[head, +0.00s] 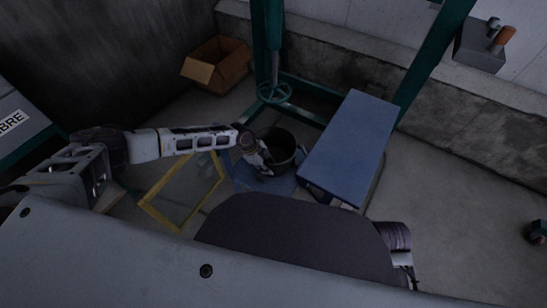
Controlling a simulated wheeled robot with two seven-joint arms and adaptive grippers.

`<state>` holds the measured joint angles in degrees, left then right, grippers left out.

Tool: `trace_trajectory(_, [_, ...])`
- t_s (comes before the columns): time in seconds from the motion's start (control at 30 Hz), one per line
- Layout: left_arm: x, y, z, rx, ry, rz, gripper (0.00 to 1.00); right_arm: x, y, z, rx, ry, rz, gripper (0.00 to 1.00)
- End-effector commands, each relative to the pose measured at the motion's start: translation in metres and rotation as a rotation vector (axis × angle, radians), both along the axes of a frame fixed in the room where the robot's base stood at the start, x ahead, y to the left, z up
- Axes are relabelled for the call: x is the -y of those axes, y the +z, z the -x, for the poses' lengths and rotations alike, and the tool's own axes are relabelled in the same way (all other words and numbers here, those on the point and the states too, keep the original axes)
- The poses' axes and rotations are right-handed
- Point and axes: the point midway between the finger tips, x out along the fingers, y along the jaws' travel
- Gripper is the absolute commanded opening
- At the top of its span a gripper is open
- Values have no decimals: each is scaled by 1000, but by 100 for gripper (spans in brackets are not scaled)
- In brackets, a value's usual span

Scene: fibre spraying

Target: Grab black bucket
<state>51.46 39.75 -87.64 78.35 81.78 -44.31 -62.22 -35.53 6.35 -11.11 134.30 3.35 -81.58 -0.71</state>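The black bucket (287,153) stands upright near the middle of the head view, in front of the green frame and left of the blue bench. My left arm reaches in from the left, and its gripper (265,165) is at the bucket's near-left rim, overlapping it in the picture. I cannot tell whether the fingers touch or grip the rim, because they are small and dark. Part of my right arm shows at the lower right, but its gripper cannot be made out.
A blue-topped bench (352,145) stands close on the bucket's right. A green frame (275,45) with a handwheel (274,92) rises behind it. A yellow-edged frame (183,190) lies below my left arm. An open cardboard box (217,66) is at the back left. Floor at right is mostly clear.

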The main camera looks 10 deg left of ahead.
Motion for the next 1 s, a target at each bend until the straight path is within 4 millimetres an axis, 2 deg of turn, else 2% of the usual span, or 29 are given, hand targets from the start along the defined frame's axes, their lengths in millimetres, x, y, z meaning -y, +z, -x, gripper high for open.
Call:
trace_trajectory(0.43, [0, 0, 0, 0, -1, 0, 31, 0, 2, -3, 8, 1, 0, 0])
trace_trajectory(0.67, [0, 0, 0, 0, -1, 0, 1, 0, 1, -3, 7, 1, 0, 0])
trace_trajectory(1.0, [0, 0, 0, 0, -1, 0, 0, 0, 1, -3, 8, 0, -1, 0])
